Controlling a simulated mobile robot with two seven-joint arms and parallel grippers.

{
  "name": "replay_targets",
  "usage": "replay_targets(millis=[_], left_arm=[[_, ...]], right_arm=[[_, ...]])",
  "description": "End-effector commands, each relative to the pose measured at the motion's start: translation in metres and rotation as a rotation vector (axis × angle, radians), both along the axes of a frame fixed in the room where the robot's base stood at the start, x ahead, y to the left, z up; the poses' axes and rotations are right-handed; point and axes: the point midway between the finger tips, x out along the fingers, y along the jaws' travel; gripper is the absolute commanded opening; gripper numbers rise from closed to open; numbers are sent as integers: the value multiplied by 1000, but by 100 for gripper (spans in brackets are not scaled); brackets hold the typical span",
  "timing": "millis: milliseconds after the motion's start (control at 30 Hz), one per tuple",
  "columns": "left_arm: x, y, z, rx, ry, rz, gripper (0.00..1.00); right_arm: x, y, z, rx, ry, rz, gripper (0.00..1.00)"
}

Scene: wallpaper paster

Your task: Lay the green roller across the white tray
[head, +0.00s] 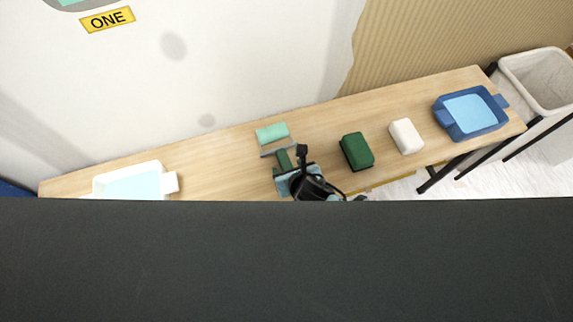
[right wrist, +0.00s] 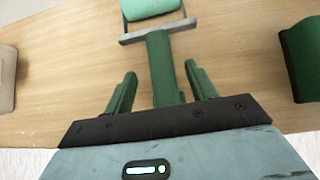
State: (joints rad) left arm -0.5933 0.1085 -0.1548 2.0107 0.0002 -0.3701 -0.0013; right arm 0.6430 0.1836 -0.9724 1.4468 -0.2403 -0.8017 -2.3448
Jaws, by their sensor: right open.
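The green roller (head: 272,133) lies on the wooden table at its middle, its pale green sleeve toward the wall and its dark green handle toward me. It also shows in the right wrist view (right wrist: 159,65). My right gripper (right wrist: 161,80) is open, with one finger on each side of the handle and gaps visible between. In the head view my right gripper (head: 284,168) covers the handle's near end. The white tray (head: 172,182) holds pale blue liquid at the table's left end; its near part is hidden by a dark band. My left gripper is not in view.
A dark green block (head: 357,151) and a white block (head: 406,136) stand right of the roller. A blue tray (head: 441,118) and a white bin (head: 547,80) are farther right. The table between roller and white tray is clear. The wall runs along the back edge.

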Motion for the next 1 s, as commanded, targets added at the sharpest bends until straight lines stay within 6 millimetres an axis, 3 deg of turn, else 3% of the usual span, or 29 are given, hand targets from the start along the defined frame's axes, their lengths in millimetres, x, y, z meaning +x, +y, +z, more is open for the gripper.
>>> replay_targets(millis=[200,567,1000], left_arm=[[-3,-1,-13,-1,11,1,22],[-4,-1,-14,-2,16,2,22],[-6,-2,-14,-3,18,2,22]], right_arm=[[19,6,-25,2,6,-1,56],[26,8,-27,0,1,1,56],[26,8,-27,1,0,1,0]])
